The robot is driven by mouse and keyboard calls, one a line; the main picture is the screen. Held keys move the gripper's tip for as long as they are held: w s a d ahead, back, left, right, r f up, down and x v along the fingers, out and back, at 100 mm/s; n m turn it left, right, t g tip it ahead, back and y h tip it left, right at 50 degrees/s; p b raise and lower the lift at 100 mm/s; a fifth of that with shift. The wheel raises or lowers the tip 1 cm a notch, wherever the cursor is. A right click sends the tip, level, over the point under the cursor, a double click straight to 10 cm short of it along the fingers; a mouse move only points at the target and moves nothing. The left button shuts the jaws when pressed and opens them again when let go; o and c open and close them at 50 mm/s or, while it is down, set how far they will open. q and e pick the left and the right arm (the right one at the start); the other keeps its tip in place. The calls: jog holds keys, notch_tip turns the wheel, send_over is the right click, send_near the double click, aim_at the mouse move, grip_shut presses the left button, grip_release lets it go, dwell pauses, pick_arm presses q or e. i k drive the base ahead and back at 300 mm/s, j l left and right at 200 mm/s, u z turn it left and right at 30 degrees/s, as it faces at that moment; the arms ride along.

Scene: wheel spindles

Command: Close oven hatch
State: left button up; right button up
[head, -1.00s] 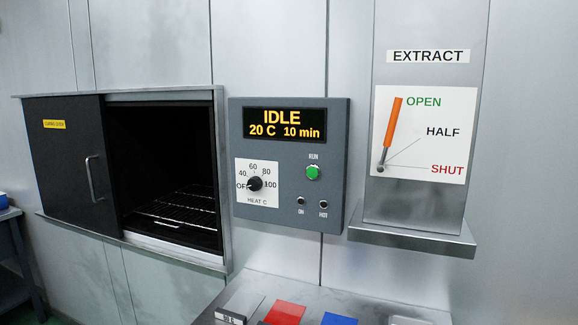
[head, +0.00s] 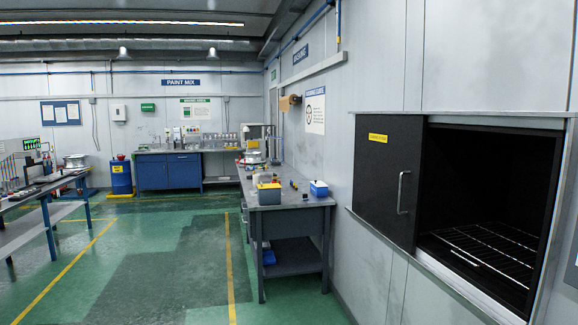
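The oven opening (head: 490,190) is in the wall at the right of the head view, dark inside, with a wire rack (head: 485,250) low in it. The black sliding hatch (head: 378,200) stands to the left of the opening, leaving it uncovered. The hatch has a yellow label near its top and a vertical metal handle (head: 401,192) near its right edge. The hatch sits between an upper and a lower metal rail (head: 430,262). Neither of my grippers is in view.
A grey workbench (head: 285,197) with a yellow container and a blue-and-white box (head: 319,188) stands along the wall left of the oven. Green floor (head: 160,265) with yellow lines is clear in the middle. Another table (head: 45,190) is at far left, and a blue cabinet (head: 168,170) at the back.

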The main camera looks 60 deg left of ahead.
aim_at(389, 150)
jog(key=u, duration=1.35)
jog(key=i+j, duration=0.3)
jog(key=i, duration=0.2)
jog(key=l+z, duration=0.05)
